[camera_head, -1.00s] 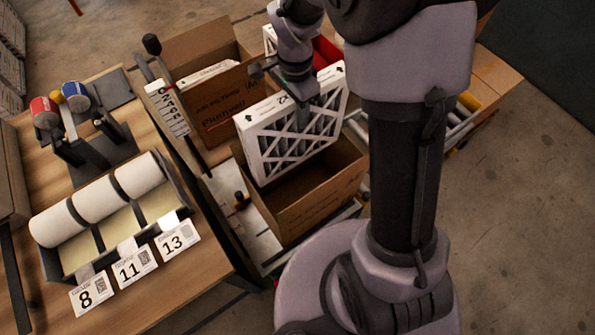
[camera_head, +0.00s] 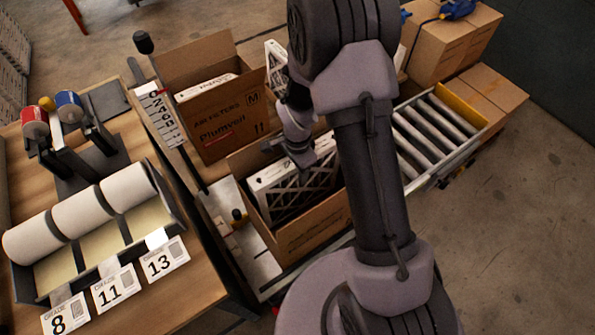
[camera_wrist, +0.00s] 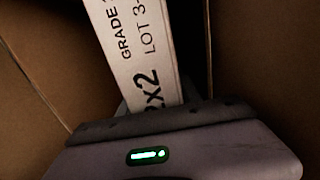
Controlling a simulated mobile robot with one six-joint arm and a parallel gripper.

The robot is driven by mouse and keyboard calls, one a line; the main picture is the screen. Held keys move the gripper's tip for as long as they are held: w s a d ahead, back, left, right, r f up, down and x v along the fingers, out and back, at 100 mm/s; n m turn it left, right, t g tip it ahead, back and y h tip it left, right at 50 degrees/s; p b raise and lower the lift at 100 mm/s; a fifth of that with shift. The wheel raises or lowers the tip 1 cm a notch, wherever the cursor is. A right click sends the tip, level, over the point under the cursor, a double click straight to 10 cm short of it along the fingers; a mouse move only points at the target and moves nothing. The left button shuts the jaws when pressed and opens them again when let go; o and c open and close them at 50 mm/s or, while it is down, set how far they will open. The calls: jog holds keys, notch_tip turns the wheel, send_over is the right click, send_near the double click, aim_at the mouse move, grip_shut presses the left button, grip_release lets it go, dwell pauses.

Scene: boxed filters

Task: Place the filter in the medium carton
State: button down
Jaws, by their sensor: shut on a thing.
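My gripper (camera_head: 300,158) is shut on the top edge of a white-framed filter (camera_head: 290,200) with a dark lattice face. The filter stands on edge, slightly tilted, mostly inside an open brown carton (camera_head: 312,232); its top edge shows near the rim. My arm hides its right end. In the wrist view, the filter's white printed edge (camera_wrist: 142,50) runs up from my gripper (camera_wrist: 160,112) between brown carton walls. I cannot see its base. Behind stands another open carton marked M (camera_head: 222,125), with a white filter edge (camera_head: 207,87) inside. No size letter shows on the nearer carton.
A bench with white rolls (camera_head: 85,215) and grade cards (camera_head: 115,287) stands at left. A numbered post (camera_head: 158,118) is beside the cartons. Another white filter (camera_head: 277,68) is partly hidden behind my arm. A roller conveyor (camera_head: 435,135) and closed boxes (camera_head: 440,48) are at right.

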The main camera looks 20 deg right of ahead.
jog(key=shift+s+r, duration=0.1)
jog(key=shift+f+b, duration=0.5)
jog(key=shift+b, duration=0.15)
jog(key=shift+f, duration=0.1)
jog(key=c, duration=0.8)
grip_release()
jog(key=shift+c, duration=0.2)
notch_tip(320, 180, up, 15)
jog(key=p, duration=0.5)
notch_tip(320, 180, up, 10)
jog(key=s+n+t, duration=0.2)
jog(key=s+n, duration=0.1)
jog(key=s+a+r+n+t+y, duration=0.1)
jog(key=s+a+r+n+t, duration=0.1)
jog(key=s+r, duration=0.4)
jog(key=s+a+r+n+t+y, duration=0.1)
jog(key=s+r+n, duration=0.4)
jog(key=s, duration=0.5)
notch_tip(320, 180, up, 2)
jog(key=shift+a+r+t, duration=0.1)
jog(key=shift+a+t, duration=0.3)
jog(key=shift+a, duration=0.05)
